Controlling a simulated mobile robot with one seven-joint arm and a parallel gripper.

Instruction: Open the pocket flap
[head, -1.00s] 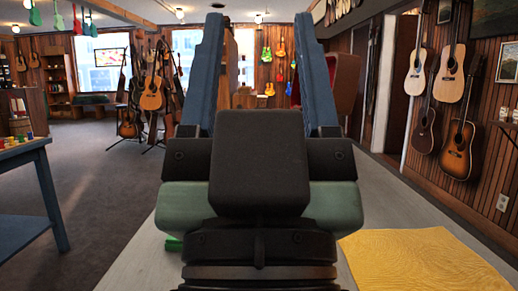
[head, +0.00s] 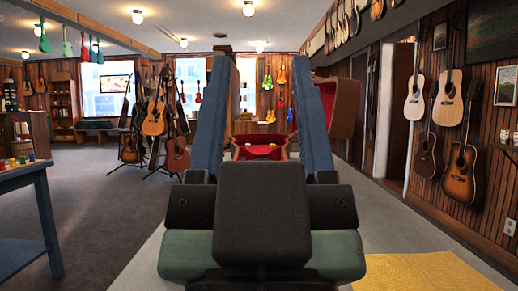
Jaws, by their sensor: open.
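My gripper (head: 265,68) fills the middle of the head view, its two blue fingers wide apart with nothing between them. Beyond it, a brownish-red case (head: 262,140) with a bright red lining stands at the far part of the pale grey table. Its lid (head: 341,108) is raised on the right, partly hidden by the right finger. Something red inside the case, between the fingers, could be the pocket flap, but I cannot tell whether it is open or shut. My gripper hides the lower part of the case.
The grey table (head: 400,236) has a yellow patterned cloth (head: 425,272) at its near right. A blue table (head: 32,182) with small colourful items stands at the left. Guitars on stands (head: 154,118) are at the back left. Guitars (head: 449,98) hang on the right wall.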

